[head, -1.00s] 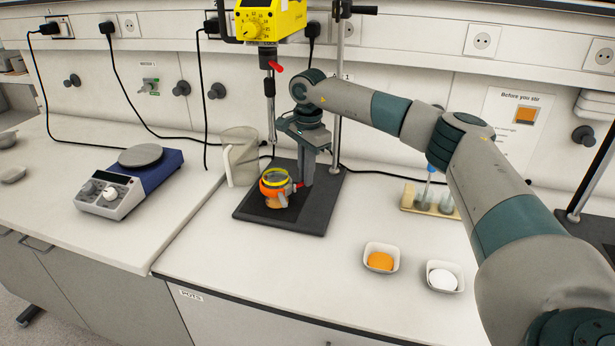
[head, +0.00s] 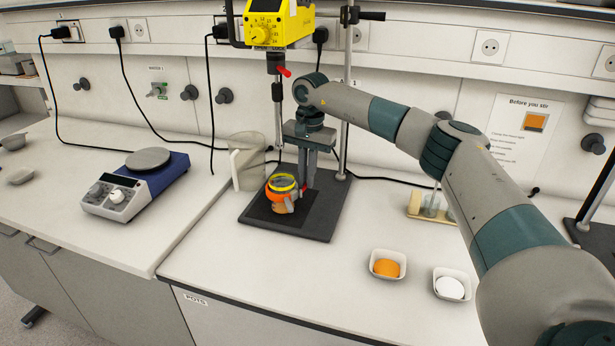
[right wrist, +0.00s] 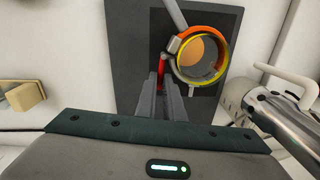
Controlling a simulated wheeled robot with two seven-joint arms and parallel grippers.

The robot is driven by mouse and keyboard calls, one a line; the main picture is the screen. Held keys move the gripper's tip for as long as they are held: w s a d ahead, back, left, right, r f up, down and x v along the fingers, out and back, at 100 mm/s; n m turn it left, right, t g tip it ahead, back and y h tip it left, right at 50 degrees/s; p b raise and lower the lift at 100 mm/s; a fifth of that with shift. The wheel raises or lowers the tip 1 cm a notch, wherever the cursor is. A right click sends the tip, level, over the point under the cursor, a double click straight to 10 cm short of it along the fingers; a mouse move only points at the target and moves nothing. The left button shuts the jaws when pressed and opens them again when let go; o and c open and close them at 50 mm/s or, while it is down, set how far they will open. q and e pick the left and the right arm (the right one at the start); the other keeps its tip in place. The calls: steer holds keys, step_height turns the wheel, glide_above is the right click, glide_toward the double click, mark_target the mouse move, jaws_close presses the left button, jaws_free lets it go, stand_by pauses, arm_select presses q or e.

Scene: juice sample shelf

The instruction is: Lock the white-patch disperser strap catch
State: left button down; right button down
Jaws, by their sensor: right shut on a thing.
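The yellow disperser (head: 272,22) hangs on its stand, with a red lever (head: 284,72) on its chuck and a shaft below. Under it, a pot with an orange strap (head: 282,203) and yellow rim stands on the dark base plate (head: 322,215). The pot also shows in the right wrist view (right wrist: 200,55). A small red catch lever (right wrist: 162,68) sits beside the pot's strap. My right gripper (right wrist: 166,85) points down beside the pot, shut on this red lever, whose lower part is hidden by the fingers. I cannot make out a white patch on this disperser. My left gripper is not in view.
A white jug (head: 246,165) stands close behind the pot. A blue hotplate stirrer (head: 137,185) is at left. Dishes with an orange sample (head: 386,268) and a white sample (head: 450,287) lie at front right. A tube rack (head: 430,208) and another stand base (head: 597,238) are further right.

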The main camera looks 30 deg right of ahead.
steer(key=c, duration=1.9)
jaws_free()
steer(key=shift+o, duration=0.2)
steer(key=shift+s+m, duration=0.1)
steer(key=shift+m, duration=0.3)
